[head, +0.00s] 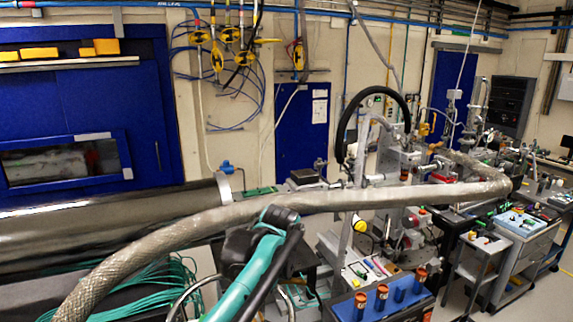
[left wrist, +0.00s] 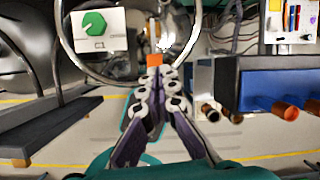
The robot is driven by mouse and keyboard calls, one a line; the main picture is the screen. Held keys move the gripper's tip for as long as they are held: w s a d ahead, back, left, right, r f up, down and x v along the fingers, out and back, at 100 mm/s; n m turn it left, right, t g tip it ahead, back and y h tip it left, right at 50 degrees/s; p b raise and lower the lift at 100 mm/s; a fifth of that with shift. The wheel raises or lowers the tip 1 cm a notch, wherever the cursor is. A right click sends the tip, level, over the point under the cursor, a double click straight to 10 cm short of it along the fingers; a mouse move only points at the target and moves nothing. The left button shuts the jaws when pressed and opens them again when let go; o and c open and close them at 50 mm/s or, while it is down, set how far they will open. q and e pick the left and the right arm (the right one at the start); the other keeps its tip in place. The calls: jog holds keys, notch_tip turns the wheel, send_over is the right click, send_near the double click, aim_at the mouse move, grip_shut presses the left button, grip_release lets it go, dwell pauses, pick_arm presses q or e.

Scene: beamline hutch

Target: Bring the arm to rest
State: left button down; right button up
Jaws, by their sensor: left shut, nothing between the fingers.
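My left gripper (left wrist: 160,78) shows in the left wrist view, its two jointed grey and dark fingers drawn together at the tips. It is shut and empty. A small orange patch shows just beyond the fingertips; I cannot tell whether it is close to them. In the head view a teal and black arm of mine (head: 258,268) rises from the bottom centre, in front of the workbench area. The gripper itself cannot be made out there. My right gripper is in neither view.
A thick braided hose (head: 300,200) crosses the head view behind my arm. A blue block (head: 343,307) with several orange and blue cylinders stands to the right; a blue box (left wrist: 285,82) shows in the wrist view. Trolleys (head: 515,222) stand farther right. Floor (head: 535,300) shows at lower right.

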pick_arm(q)
jog(key=s+a+f+n+t+b, duration=0.1)
jog(key=s+a+f+n+b, duration=0.3)
jog(key=s+f+n+b, duration=0.3)
jog(key=s+a+f+n+t+h+b, duration=0.1)
jog(key=s+a+f+n+b, duration=0.4)
jog(key=f+n, duration=0.7)
jog(key=s+a+f+n+t+b, duration=0.1)
jog(key=s+a+f+n+b, duration=0.4)
jog(key=s+f+n+b, duration=0.4)
notch_tip(320, 180, down, 6)
jog(key=shift+s+f+n+b, duration=0.1)
jog(key=shift+s+n+b, duration=0.3)
jog(key=shift+n+b, duration=0.35)
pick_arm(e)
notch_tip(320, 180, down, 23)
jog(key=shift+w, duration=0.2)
